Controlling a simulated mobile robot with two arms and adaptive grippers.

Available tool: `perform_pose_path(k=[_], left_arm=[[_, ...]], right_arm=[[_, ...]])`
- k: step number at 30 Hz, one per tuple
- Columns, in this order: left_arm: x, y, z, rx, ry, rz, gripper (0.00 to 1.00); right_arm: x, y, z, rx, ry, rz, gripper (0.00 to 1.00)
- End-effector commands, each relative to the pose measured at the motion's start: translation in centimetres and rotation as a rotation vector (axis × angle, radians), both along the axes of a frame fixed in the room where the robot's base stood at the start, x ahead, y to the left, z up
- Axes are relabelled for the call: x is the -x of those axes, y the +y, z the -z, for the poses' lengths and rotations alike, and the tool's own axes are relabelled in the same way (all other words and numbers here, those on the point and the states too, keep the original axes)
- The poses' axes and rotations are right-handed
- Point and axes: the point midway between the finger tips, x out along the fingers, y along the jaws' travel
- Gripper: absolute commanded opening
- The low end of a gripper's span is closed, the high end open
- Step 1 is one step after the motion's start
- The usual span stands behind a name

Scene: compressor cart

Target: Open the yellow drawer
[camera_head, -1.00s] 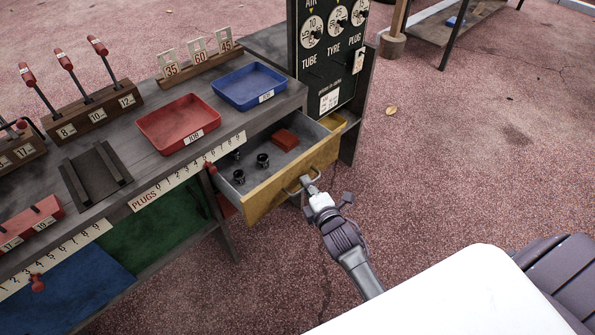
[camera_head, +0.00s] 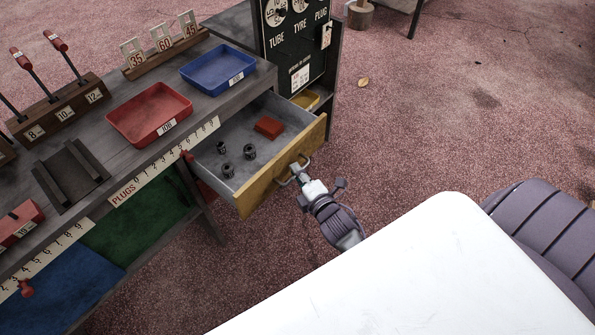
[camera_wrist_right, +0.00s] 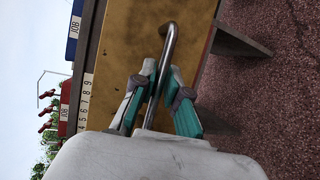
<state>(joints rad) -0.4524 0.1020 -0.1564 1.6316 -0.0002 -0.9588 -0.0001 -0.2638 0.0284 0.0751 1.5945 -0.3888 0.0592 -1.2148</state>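The yellow drawer (camera_head: 282,167) is pulled well out of the workbench, and its grey inside shows. Several small dark fittings and a red block (camera_head: 269,127) lie in it. My right gripper (camera_head: 301,178) is at the metal handle on the drawer's front. In the right wrist view the yellow front (camera_wrist_right: 135,50) fills the upper middle, and the bar handle (camera_wrist_right: 168,48) runs between the two teal-padded fingers (camera_wrist_right: 162,92), which are closed around it. My left gripper is not in view.
The workbench carries a red tray (camera_head: 150,114), a blue tray (camera_head: 218,70) and levers at the left. A black gauge panel (camera_head: 296,45) stands behind the drawer. Open reddish floor (camera_head: 430,120) lies to the right. My white body covers the bottom.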

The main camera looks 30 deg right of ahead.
Motion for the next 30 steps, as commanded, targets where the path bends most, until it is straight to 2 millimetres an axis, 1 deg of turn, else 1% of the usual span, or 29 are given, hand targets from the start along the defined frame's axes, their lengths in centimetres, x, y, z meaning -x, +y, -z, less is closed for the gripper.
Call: perform_pose_path(k=[1,3,11,14,17,24,27,30], left_arm=[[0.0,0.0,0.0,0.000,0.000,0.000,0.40],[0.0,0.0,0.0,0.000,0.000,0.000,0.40],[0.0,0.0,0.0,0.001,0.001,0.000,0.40],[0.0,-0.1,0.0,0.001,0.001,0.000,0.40],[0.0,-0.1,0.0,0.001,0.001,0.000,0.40],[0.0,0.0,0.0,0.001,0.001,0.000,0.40],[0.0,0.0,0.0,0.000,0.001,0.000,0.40],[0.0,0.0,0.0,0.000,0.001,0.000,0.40]], right_arm=[[0.0,0.0,0.0,0.000,0.000,0.000,0.25],[0.0,0.0,0.0,0.000,0.000,0.000,0.34],[0.0,0.0,-0.1,0.000,-0.002,0.000,0.34],[0.5,0.0,-0.1,0.000,-0.001,0.000,0.34],[1.8,0.1,-0.3,0.000,0.001,0.000,0.34],[6.9,0.3,-1.1,0.000,0.003,0.001,0.34],[8.8,0.5,-1.5,0.000,0.002,0.000,0.34],[10.3,0.6,-1.9,-0.001,0.001,0.001,0.34]])
